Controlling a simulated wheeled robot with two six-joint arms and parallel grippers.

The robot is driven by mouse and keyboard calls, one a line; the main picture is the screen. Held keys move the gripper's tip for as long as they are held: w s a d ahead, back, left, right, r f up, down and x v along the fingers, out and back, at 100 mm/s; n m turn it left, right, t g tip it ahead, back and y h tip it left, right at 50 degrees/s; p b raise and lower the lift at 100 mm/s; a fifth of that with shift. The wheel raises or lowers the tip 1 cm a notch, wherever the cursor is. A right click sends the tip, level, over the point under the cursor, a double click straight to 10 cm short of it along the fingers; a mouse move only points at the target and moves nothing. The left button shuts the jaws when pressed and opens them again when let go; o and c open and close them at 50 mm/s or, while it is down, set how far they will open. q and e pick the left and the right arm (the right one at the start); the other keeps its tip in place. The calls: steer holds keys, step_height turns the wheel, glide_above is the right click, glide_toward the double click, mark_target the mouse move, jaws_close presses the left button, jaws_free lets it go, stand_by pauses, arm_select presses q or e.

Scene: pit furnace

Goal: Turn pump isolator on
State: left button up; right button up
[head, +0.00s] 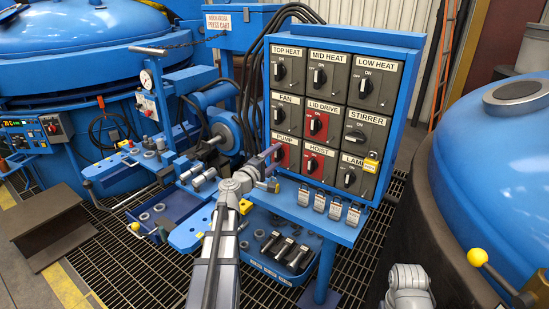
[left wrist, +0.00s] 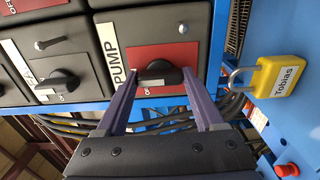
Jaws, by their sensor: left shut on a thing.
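The pump isolator is the red-plated switch marked PUMP (head: 283,153) at the lower left of the switch panel. In the left wrist view its dark knob (left wrist: 160,76) lies between the two purple fingers of my left gripper (left wrist: 161,73), which is shut on it. The OFF mark is partly visible beside the knob; the ON mark is hidden. In the head view my left gripper (head: 271,153) covers part of the switch. A yellow padlock (left wrist: 278,78) marked Tobias hangs close by. My right gripper is out of view.
The blue switch panel (head: 399,108) holds several other switches, including the red HOIST (head: 313,162) beside PUMP. A yellow padlock (head: 371,161) is at LAMP. Several grey padlocks (head: 319,201) line the ledge below. A large blue vessel (head: 500,155) stands at right.

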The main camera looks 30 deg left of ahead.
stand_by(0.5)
arm_select(q)
steer(key=o, duration=1.4)
steer(key=s, duration=0.7)
steer(key=shift+s+a, duration=0.3)
steer(key=shift+s, duration=0.1)
